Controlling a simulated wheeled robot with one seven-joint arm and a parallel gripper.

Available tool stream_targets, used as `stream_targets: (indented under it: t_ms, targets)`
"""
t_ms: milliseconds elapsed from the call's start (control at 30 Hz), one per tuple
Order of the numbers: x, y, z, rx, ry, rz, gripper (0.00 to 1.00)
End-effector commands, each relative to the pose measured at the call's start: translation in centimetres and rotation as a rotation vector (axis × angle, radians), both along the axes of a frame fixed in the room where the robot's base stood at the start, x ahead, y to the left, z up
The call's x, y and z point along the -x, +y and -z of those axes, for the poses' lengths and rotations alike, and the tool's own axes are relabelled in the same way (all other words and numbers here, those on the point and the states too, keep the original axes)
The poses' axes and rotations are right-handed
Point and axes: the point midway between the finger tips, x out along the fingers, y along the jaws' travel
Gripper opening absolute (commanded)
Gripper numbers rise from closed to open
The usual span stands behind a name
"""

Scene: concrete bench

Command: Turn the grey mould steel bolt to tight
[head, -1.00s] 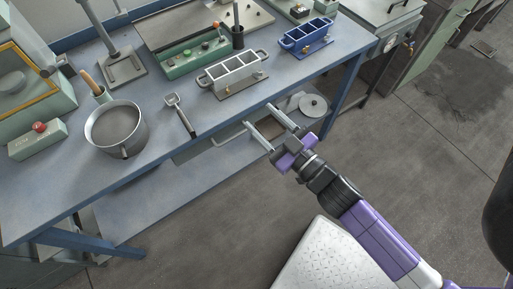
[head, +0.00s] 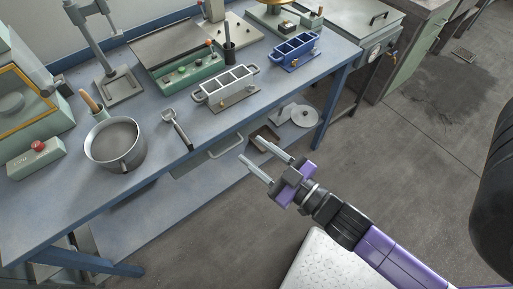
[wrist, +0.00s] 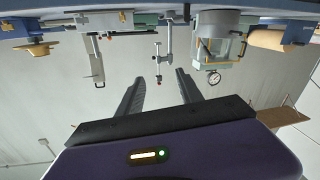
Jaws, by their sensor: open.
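The grey mould (head: 225,88), an open frame with several compartments, stands on its base plate near the front edge of the blue bench. Small brass-coloured fittings show low on its near side; the steel bolt is too small to tell apart from them. My gripper (head: 251,151) is open and empty, its two pale fingers pointing up-left. In the picture it is below and slightly right of the grey mould, in front of the bench edge and apart from it. The wrist view shows the open fingers (wrist: 159,92) against a pale wall; I cannot pick out the grey mould there.
A blue mould (head: 295,47) stands to the right of the grey one. A scoop (head: 177,128) and a metal pot (head: 115,145) are to the left. A lower shelf (head: 190,190) lies under the bench.

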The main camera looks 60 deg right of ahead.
Motion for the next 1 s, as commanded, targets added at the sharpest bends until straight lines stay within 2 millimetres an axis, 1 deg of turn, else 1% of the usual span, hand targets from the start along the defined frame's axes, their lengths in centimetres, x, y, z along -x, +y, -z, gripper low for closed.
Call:
stream_targets:
  t_ms: [33,133,200,267,300,367,500,567,600,667,700,800,900,1000]
  targets:
    - [-0.2,-0.2,-0.5,0.001,-0.006,0.007,0.31]
    - [-1.4,-0.4,-2.0,-0.002,-0.04,0.016,0.12]
    - [-2.8,-0.5,-2.8,0.007,-0.058,0.024,0.0]
    - [-4.4,-0.6,-2.9,0.06,-0.04,0.04,0.0]
    - [-5.5,-0.9,-2.7,0.133,-0.009,0.058,0.0]
    - [-6.9,-1.2,-2.0,0.267,0.055,0.079,0.0]
    - [-9.3,-2.4,-0.4,0.588,0.219,0.12,0.0]
    - [-10.2,-3.1,0.2,0.738,0.301,0.134,0.0]
    - [-10.7,-3.6,0.6,0.843,0.359,0.14,0.0]
    - [-11.4,-4.3,1.2,1.001,0.451,0.144,0.0]
    - [-11.7,-4.9,1.6,1.107,0.515,0.144,0.0]
    - [-12.3,-6.3,2.3,1.365,0.68,0.132,0.0]
    - [-12.4,-7.6,3.1,1.615,0.851,0.097,0.0]
    - [-12.0,-8.8,3.8,1.852,1.028,0.038,0.0]
